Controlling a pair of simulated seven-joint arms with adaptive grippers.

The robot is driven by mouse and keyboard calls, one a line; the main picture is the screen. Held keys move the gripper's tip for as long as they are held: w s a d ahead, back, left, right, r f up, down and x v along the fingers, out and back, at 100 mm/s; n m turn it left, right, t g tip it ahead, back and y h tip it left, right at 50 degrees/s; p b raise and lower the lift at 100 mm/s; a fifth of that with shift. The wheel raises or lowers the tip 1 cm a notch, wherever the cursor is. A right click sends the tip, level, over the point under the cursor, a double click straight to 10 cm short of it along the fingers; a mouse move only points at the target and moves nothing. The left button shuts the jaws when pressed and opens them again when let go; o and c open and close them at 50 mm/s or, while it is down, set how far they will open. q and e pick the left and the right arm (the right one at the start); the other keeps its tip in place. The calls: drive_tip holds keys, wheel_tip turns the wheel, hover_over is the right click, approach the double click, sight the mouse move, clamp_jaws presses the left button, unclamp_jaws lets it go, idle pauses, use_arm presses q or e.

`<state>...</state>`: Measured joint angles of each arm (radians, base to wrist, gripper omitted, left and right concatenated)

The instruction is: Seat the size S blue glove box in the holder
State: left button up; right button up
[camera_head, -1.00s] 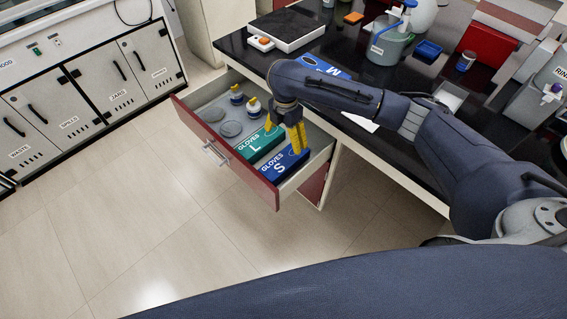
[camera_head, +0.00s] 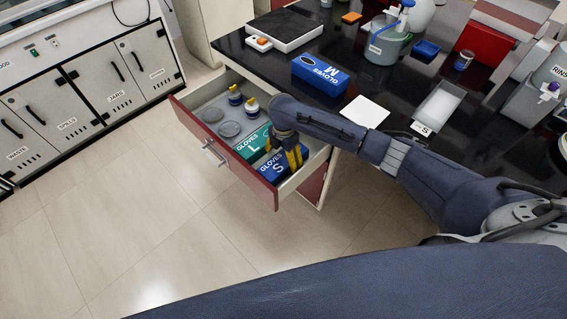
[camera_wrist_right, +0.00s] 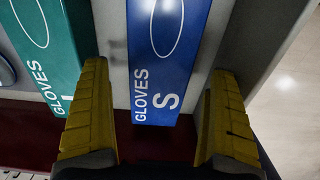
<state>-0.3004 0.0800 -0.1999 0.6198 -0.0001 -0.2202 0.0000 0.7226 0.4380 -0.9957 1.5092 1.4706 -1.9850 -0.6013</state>
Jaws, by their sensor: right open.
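The blue size S glove box (camera_head: 274,171) lies in the open drawer, at its near right end, with its label up. In the right wrist view the blue box (camera_wrist_right: 166,60) shows between the two yellow fingers. My right gripper (camera_head: 290,158) reaches down over it; in the right wrist view the gripper (camera_wrist_right: 160,115) is open, with a finger on each side of the box and gaps visible. The holder (camera_head: 437,107) appears to be the pale tray marked S on the black bench top; it looks empty. My left gripper is not in view.
A green L glove box (camera_head: 253,146) lies beside the S box in the drawer (camera_head: 226,158). Bottles (camera_head: 251,106) and round dishes stand farther back. The drawer walls are close to the gripper.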

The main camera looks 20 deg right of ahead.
drive_tip(key=shift+f, duration=0.9)
drive_tip(key=shift+c, duration=0.2)
drive_tip(key=c, duration=1.3)
drive_tip(key=shift+c, duration=0.7)
drive_tip(key=shift+r, duration=0.2)
